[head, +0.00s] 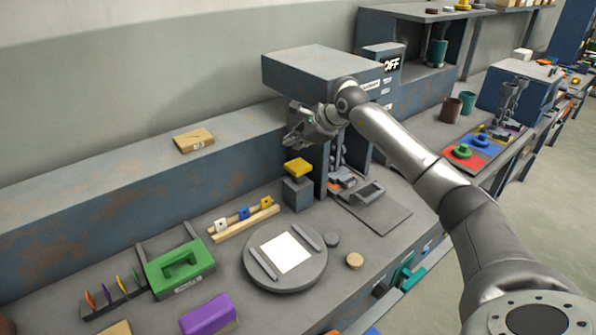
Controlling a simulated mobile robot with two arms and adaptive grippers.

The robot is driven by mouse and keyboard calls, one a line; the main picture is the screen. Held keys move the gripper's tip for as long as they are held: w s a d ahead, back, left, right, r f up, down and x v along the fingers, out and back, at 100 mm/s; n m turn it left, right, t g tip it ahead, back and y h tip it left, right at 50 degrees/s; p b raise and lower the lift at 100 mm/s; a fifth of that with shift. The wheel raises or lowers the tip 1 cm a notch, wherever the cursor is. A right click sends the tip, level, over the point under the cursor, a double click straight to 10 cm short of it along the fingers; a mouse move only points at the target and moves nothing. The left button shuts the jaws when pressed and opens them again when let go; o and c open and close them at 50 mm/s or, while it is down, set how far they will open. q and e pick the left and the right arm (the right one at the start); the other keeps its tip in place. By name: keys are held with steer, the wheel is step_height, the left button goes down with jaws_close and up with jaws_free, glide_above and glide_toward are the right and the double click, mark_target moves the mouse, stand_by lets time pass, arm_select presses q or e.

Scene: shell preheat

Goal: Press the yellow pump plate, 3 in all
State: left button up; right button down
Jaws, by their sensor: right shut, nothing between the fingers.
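The yellow pump plate (298,167) sits on top of a small dark grey block (298,193) on the bench, left of the machine's opening. My right gripper (290,142) is shut and empty. It is above the yellow plate and appears apart from it, with its fingers pointing left and down. My right arm comes in from the lower right and crosses in front of the grey machine (320,70). My left gripper is not in view.
A round grey turntable (285,284) with a white sheet lies in front of the pump. A wooden rack (243,223) with coloured pieces, a green block (180,268) and a purple block (208,315) stand to the left. A raised ledge (120,190) runs along the wall.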

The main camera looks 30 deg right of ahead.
mark_target(295, 166)
step_height(295, 166, down, 3)
steer(key=shift+r+b, duration=0.1)
steer(key=shift+b, duration=0.6)
steer(key=shift+f, duration=0.5)
arm_select(q)
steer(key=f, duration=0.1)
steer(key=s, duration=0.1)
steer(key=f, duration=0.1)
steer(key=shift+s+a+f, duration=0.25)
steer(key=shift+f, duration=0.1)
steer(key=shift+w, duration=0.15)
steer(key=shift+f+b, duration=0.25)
steer(key=shift+b, duration=0.25)
arm_select(e)
steer(key=shift+f, duration=0.4)
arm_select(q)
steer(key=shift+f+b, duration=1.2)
arm_select(e)
steer(key=shift+s+f, duration=0.1)
steer(key=shift+f, duration=1.7)
steer(key=shift+r, duration=0.1)
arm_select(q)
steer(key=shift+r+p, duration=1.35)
arm_select(e)
steer(key=shift+r, duration=2.1)
